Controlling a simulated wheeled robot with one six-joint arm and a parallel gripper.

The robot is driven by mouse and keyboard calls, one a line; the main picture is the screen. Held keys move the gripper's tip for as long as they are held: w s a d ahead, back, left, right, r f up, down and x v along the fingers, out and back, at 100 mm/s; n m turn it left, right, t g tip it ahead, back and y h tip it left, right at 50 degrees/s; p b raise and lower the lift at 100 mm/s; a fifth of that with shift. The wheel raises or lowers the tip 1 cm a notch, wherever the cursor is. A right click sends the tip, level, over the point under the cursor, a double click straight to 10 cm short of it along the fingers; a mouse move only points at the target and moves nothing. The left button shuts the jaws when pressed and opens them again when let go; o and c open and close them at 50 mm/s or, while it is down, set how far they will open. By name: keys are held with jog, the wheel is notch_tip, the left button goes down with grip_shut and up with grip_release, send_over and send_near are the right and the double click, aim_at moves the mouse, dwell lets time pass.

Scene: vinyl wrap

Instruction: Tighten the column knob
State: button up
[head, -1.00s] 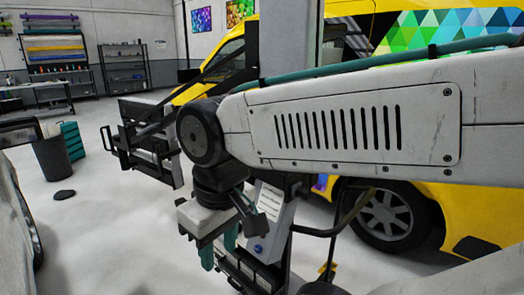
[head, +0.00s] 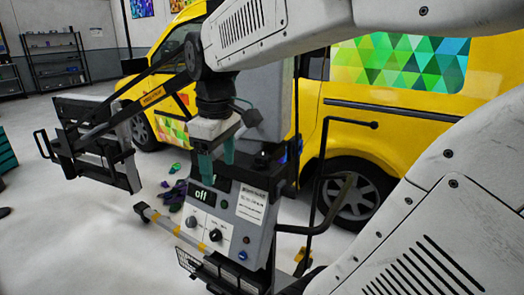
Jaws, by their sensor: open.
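My gripper (head: 217,166) hangs from my arm with its two teal fingers pointing down and apart, empty. It is in front of the upper part of a grey control box (head: 258,225), near its lit display, which reads "off" (head: 201,195). Dark and blue parts (head: 263,160) show at the top of the box beside the grey column (head: 266,100). I cannot tell which part is the column knob.
A black bent handle bar (head: 322,180) stands right of the box. A black frame with side arms (head: 95,140) is at the left. A yellow van (head: 345,125) with coloured triangles stands behind. Small coloured items (head: 175,185) lie on the floor. The left floor is mostly clear.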

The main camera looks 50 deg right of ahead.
jog(key=w+d+r+n, duration=0.15)
jog(key=w+d, duration=0.25)
jog(key=d, duration=0.7)
jog(key=n, duration=0.2)
send_over(263, 156)
jog(key=shift+w+d+f+g, duration=0.1)
jog(key=shift+f+g, duration=0.25)
jog(key=shift+g, duration=0.05)
notch_tip(263, 156, down, 8)
jog(key=shift+r, duration=0.25)
jog(key=c, duration=1)
